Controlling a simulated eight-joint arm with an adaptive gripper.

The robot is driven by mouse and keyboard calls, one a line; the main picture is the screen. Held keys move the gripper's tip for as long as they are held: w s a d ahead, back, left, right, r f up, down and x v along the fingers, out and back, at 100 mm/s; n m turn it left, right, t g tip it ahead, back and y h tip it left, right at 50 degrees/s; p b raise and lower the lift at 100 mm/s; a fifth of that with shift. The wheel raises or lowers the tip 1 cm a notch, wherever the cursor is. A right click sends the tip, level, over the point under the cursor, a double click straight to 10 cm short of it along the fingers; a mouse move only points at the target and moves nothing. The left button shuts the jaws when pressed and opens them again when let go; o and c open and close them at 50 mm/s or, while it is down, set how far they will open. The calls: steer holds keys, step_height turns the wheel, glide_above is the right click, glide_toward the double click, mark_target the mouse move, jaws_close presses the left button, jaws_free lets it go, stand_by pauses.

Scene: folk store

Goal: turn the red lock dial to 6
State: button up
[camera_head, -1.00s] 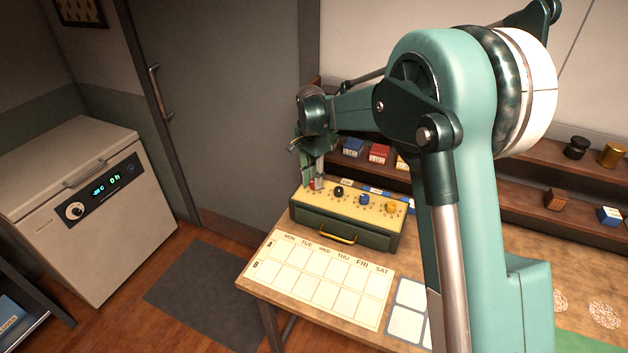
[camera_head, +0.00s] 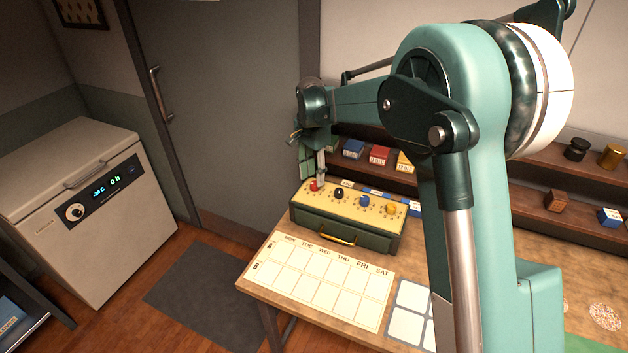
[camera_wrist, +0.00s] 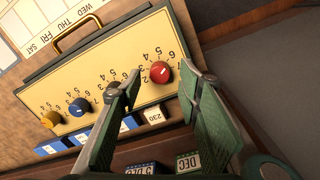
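The red lock dial (camera_head: 314,186) is the leftmost of the knobs on the yellow top of a dark green lock box (camera_head: 350,229). In the wrist view the red dial (camera_wrist: 160,72) shows a short white mark, with printed numbers around it; I cannot tell which number the mark meets. My gripper (camera_wrist: 161,72) is open, with one finger on each side of the dial in that view and a visible gap on both sides. In the head view my gripper (camera_head: 321,180) points down at the dial, close above or beside it; its exact height is unclear.
Black (camera_head: 339,192), blue (camera_head: 364,200) and gold (camera_head: 391,209) knobs sit in a row beside the red dial. A weekday chart (camera_head: 318,283) lies in front of the box. Shelves with small boxes (camera_head: 380,156) stand behind. A grey door (camera_head: 225,100) is to the left.

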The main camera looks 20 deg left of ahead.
mark_target(314, 183)
step_height(314, 183, up, 9)
steer(key=shift+a, duration=0.2)
stand_by(0.3)
steer(key=shift+w, duration=0.1)
stand_by(0.3)
steer(key=s+d+r+n+t+y, duration=0.1)
steer(key=s+d+r, duration=0.25)
steer(key=d, duration=0.75)
steer(key=s+d+r+n+t, duration=0.1)
steer(key=s+d+r, duration=0.3)
steer(key=d, duration=0.8)
steer(key=s+d+r+t+y, duration=0.1)
steer(key=s+d+r, duration=0.1)
steer(key=d+r, duration=0.65)
steer(key=s+d+f+n+t, duration=0.1)
steer(key=s+d+f, duration=0.3)
steer(key=s+d, duration=0.4)
steer(key=s+d+f+n+t+h, duration=0.1)
steer(key=s+d+f, duration=0.3)
steer(key=s+d, duration=0.4)
steer(key=s+d+f+n+t, duration=0.1)
steer(key=s+d+f+t, duration=0.1)
steer(key=s+d, duration=0.6)
steer(key=d+f, duration=0.1)
steer(key=d, duration=0.2)
steer(key=shift+f, duration=0.4)
